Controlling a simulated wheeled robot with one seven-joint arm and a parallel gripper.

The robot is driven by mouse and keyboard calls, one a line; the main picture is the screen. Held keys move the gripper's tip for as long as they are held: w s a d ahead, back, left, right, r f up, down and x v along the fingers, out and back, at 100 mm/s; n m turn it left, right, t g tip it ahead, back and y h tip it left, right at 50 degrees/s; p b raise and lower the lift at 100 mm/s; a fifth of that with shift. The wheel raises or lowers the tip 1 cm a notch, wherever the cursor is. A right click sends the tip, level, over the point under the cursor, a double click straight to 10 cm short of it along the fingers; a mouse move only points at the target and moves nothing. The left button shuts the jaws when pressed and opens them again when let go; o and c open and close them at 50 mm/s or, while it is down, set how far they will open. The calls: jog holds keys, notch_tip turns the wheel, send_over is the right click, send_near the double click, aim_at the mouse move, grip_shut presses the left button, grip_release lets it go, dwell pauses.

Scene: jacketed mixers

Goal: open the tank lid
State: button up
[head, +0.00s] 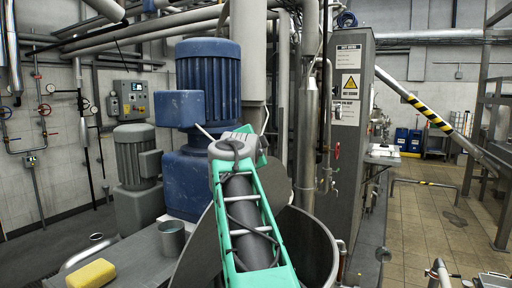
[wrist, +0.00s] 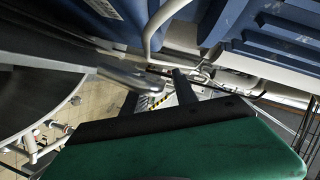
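The tank (head: 318,245) is a grey round vessel at the bottom middle of the head view, with part of its mouth showing. Its lid (head: 200,250) is a grey disc that looks tilted up at the left of the mouth. My arm covers much of both. In the wrist view the dark lid (wrist: 35,85) is at the left, with a metal handle-like bar (wrist: 135,77) reaching right from it. My gripper (wrist: 157,96) has two dark fingers that look apart, close to the end of this bar. I cannot tell whether they touch it. The fingers are hidden in the head view.
A blue motor (head: 208,80) stands behind my arm and a grey cabinet (head: 350,130) to the right. A yellow sponge-like block (head: 91,274) and a metal cup (head: 172,238) are on the surface at left. The tiled floor at right (head: 425,225) is mostly clear.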

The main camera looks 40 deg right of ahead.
jog(key=shift+a, duration=0.1)
jog(key=b+v, duration=0.3)
jog(key=v, duration=0.4)
jog(key=shift+s+a, duration=0.2)
jog(key=shift+s, duration=0.05)
